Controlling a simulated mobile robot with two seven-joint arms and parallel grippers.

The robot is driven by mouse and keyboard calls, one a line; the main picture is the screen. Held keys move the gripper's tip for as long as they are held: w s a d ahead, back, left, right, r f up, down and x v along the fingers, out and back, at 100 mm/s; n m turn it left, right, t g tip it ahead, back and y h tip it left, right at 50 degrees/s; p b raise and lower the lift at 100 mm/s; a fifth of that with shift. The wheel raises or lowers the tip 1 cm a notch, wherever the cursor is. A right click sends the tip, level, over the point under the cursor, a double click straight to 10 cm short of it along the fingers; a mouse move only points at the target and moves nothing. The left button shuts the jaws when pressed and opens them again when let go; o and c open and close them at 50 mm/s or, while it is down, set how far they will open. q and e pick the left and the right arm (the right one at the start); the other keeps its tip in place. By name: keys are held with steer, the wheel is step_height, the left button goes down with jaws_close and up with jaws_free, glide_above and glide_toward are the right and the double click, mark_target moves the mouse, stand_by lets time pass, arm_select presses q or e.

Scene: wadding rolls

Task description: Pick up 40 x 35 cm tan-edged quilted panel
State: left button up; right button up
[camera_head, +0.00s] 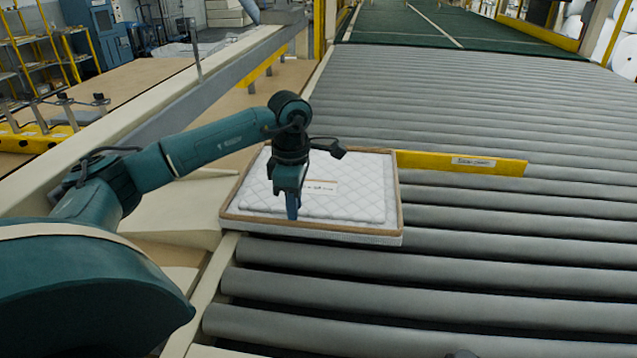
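The tan-edged quilted panel (350,200) is white with a diamond stitch and a small label. It lies flat at the left edge of the roller conveyor, its left part reaching over the side rail. My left gripper (292,208) points down over the left middle of the panel and hides part of it. I cannot tell whether the fingertips touch the panel, or whether they are open or shut. My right gripper is not in view.
The grey roller conveyor (480,240) fills the right side and is mostly bare. A pale side rail (200,285) runs along the conveyor's left edge. A yellow shelf rack (45,50) stands far left.

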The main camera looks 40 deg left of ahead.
arm_select(q)
steer(key=shift+f, duration=1.6)
steer(key=shift+c, duration=0.2)
jaws_close()
